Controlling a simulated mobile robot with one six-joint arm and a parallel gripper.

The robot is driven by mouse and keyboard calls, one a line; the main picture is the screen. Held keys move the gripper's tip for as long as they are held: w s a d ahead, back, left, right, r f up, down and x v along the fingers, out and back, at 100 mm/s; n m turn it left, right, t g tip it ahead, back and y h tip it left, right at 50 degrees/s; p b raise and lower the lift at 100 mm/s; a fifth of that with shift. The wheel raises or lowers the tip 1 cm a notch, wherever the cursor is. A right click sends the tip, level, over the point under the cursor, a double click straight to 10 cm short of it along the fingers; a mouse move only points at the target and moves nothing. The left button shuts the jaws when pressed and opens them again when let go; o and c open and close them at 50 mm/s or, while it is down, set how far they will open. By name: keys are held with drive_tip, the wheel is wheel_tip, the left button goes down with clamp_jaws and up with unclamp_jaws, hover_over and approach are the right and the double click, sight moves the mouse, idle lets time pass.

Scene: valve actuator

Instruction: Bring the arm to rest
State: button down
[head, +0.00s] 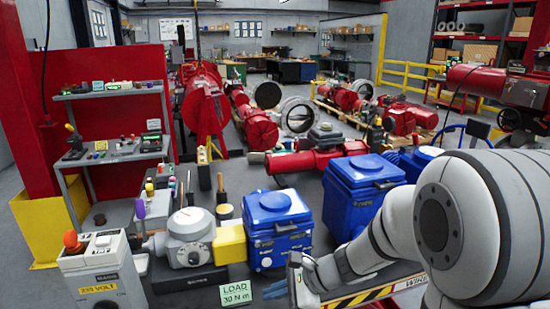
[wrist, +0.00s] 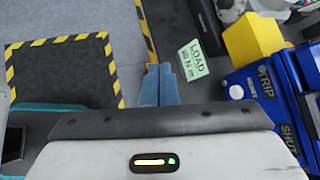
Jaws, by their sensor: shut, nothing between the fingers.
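My gripper (head: 297,275) shows in the head view at the lower middle, at the end of my white and grey arm, which comes in from the right. In the wrist view my gripper's fingers (wrist: 159,86) are together at the centre, blue-grey, with nothing between them. In the head view the fingers are close to the card (head: 237,292) and in front of the blue boxes. I see no contact with anything.
A grey valve actuator (head: 190,238) with a yellow block (head: 231,241) stands on the bench. A grey 230 volt box (head: 103,275) is at left.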

drive_tip(key=s+d+r+n+h, duration=0.3)
drive_tip(key=s+d+n+h, duration=0.2)
drive_tip(key=s+d+n, duration=0.2)
drive_tip(key=s+d+r+n+h, duration=0.4)
drive_tip(key=s+d+n, duration=0.3)
drive_tip(key=d+n, duration=0.1)
drive_tip(key=shift+d+r+n+t+h, duration=0.2)
drive_tip(key=shift+r+n+t+h, duration=0.1)
drive_tip(key=shift+t+h, duration=0.1)
